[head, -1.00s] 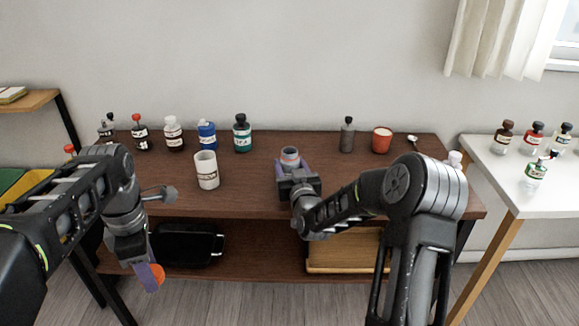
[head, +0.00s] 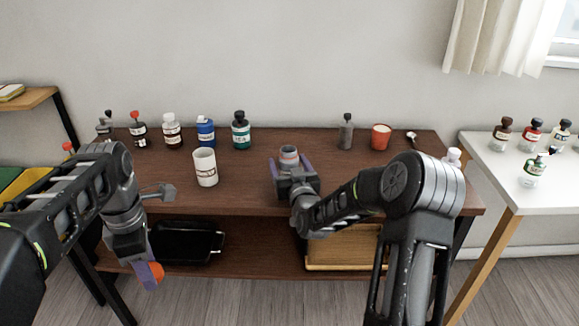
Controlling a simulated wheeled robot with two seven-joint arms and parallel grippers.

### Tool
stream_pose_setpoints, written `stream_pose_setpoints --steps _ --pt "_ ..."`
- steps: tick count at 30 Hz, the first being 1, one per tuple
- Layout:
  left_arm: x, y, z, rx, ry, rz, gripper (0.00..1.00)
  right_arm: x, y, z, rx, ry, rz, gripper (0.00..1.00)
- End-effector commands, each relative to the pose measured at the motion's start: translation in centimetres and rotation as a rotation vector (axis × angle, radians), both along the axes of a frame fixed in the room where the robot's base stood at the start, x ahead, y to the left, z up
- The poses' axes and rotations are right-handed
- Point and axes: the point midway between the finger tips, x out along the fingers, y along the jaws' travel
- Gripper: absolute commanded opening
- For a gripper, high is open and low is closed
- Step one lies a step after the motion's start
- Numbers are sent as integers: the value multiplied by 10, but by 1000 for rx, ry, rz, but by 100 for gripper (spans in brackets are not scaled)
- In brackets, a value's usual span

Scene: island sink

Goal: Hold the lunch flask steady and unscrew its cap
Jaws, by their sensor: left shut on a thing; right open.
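That gripper is open, with one purple finger on each side of the flask. My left gripper (head: 149,272) is low in front of the table's left part, well away from the flask. It is shut on an orange round piece that looks like the cap (head: 157,271), mostly hidden by the purple finger.
A white labelled cup (head: 205,168) stands left of the flask. Several bottles line the back left, including a teal one (head: 241,131). A grey bottle (head: 346,132) and red cup (head: 381,137) stand back right. A black tray (head: 187,242) lies on the lower shelf.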

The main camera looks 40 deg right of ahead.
Motion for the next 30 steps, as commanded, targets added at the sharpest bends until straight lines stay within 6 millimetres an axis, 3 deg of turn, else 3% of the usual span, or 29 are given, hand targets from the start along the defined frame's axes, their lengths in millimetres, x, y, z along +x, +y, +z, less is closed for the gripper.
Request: stream_pose_setpoints --steps 4,8,21,30 --pt "0 0 4 0 0 0 0 -2 1 3 0 0 0 72" --pt "0 0 1 0 0 0 0 -18 7 2 -2 1 0 72" --pt "0 0 -8 0 0 0 0 -97 40 2 -1 0 0 72" --pt "0 0 -8 0 0 0 0 -112 46 2 0 0 0 72"
